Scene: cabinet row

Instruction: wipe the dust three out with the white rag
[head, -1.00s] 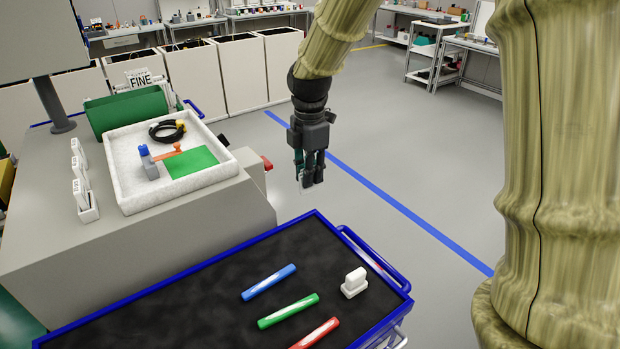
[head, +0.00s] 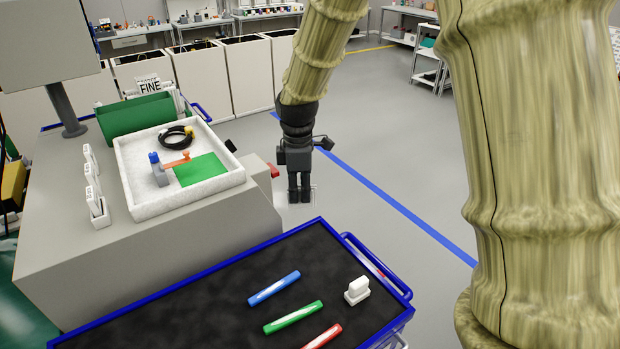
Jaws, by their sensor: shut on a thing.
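My gripper (head: 299,196) hangs pointing down over the floor, beyond the blue-rimmed cart and right of the grey bench. Its fingers are close together on a thin pale thing, of which only a faint edge shows beside the fingertips; I cannot tell whether it is the white rag. No white rag can be made out lying elsewhere. I cannot make out separate dust patches; the black top of the cart (head: 190,305) looks mottled. A small white block on a base (head: 357,290) stands at the cart's right end.
Blue (head: 274,288), green (head: 293,317) and red (head: 322,338) sticks lie on the cart. The grey bench (head: 130,255) bears a white tray (head: 150,211) with a green pad, a blue-topped part and a coiled cable. A monitor (head: 45,40) stands at left. Floor right of the bench is clear.

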